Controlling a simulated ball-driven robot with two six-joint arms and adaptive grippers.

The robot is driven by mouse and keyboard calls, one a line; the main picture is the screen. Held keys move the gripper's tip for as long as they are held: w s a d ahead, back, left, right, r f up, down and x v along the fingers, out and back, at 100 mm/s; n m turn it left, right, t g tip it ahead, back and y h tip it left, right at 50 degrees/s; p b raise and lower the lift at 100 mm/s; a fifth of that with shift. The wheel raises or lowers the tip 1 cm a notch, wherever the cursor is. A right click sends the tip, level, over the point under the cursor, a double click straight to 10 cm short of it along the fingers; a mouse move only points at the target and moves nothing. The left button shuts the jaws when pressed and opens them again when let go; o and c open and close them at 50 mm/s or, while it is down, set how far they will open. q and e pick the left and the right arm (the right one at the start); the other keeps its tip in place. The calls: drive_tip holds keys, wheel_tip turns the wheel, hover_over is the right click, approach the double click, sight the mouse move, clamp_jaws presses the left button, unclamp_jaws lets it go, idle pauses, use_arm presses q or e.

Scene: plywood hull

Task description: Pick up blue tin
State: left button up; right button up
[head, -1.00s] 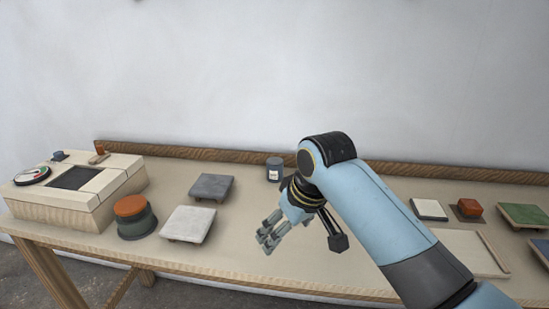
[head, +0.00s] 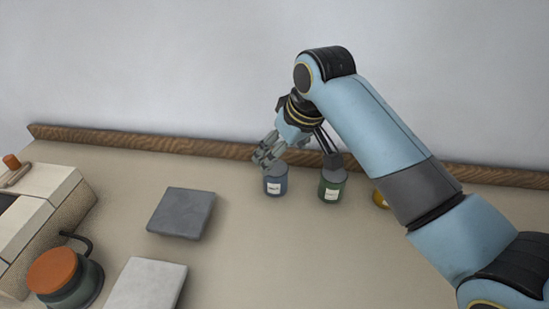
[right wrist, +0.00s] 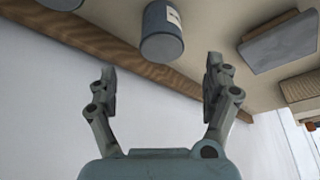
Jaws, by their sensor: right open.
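The blue tin (head: 276,184) stands upright near the back of the table, with a grey lid and a white label. It also shows in the right wrist view (right wrist: 162,38), just beyond the fingertips and roughly centred between them. My right gripper (head: 268,156) is open and empty, just above and behind the tin in the head view; its two spread fingers show in the right wrist view (right wrist: 160,80). I cannot tell whether a finger touches the lid. My left gripper is in neither current view.
A green tin (head: 332,188) stands close to the right, and a yellow thing (head: 380,199) is partly hidden by my arm. A wooden strip (head: 200,147) edges the back. A dark grey slab (head: 181,212) and pale slab (head: 146,286) lie left. The front middle is clear.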

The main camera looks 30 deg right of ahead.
sight(277, 167)
drive_tip(key=x, duration=0.4)
drive_tip(key=shift+w+f, duration=0.2)
drive_tip(key=shift+f, duration=0.1)
drive_tip(key=x, duration=0.5)
drive_tip(key=shift+s+a+f, duration=0.15)
drive_tip(key=shift+s, duration=0.05)
drive_tip(key=shift+w+f, duration=0.2)
drive_tip(key=shift+f, duration=0.2)
use_arm(q)
drive_tip(key=shift+s+a, duration=0.15)
drive_tip(key=shift+s, duration=0.5)
use_arm(e)
drive_tip(key=c, duration=1.3)
use_arm(q)
drive_tip(key=shift+s, duration=0.3)
use_arm(e)
drive_tip(key=shift+c, duration=0.7)
drive_tip(key=shift+r, duration=0.15)
